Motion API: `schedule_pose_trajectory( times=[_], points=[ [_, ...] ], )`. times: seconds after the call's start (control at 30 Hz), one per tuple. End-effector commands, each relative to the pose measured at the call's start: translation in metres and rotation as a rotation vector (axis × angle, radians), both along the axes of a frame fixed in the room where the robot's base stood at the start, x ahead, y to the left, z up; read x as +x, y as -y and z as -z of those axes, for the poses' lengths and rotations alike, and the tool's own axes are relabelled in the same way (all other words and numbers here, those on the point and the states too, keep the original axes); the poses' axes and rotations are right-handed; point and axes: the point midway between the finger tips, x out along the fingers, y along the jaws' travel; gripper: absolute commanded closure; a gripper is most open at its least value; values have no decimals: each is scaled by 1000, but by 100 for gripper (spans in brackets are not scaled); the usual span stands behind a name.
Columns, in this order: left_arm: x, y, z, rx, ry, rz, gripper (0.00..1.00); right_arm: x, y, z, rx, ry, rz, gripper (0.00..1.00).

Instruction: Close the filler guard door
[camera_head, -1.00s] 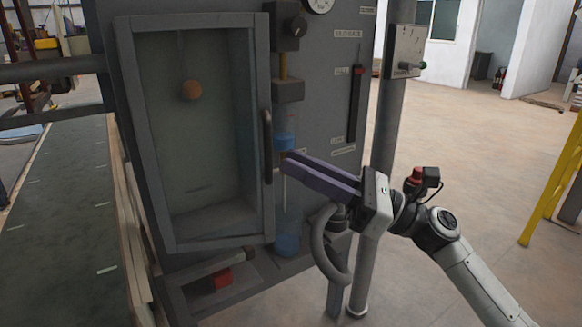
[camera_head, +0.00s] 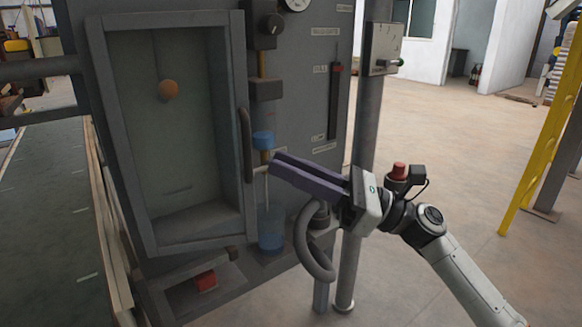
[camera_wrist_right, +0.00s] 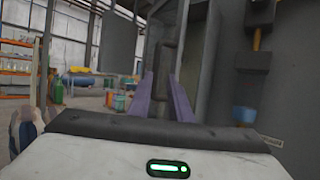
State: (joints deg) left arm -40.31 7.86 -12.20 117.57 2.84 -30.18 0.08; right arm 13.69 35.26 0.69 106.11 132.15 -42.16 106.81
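The filler guard door (camera_head: 125,130) is a grey framed window panel on the front of the dark filler cabinet. Its vertical bar handle (camera_head: 246,145) is on the right side of the frame. In the right wrist view the two fingers (camera_wrist_right: 164,78) are parted and nothing is held; a dark vertical bar shows beyond the gap. My left gripper is not in view.
A grey post (camera_head: 362,130) with a small box stands beside the right gripper. A yellow frame (camera_head: 540,140) is at right; floor between is open.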

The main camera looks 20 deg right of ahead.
Motion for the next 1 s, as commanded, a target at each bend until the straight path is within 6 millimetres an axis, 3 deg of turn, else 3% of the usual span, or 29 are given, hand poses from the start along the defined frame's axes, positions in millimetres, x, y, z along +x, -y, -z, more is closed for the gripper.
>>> schedule_pose_trajectory(
  times=[0.13, 0.4, 0.6, 1.0],
  points=[
    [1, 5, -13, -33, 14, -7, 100, -1, 3, 3, 0, -2, 1, 82],
    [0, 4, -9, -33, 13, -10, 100, -32, 49, 26, 1, -5, 3, 82],
    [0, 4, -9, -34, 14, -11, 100, -48, 72, 36, 0, -2, 1, 82],
    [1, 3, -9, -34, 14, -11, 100, -54, 79, 38, 1, -1, 0, 82]
  ],
)
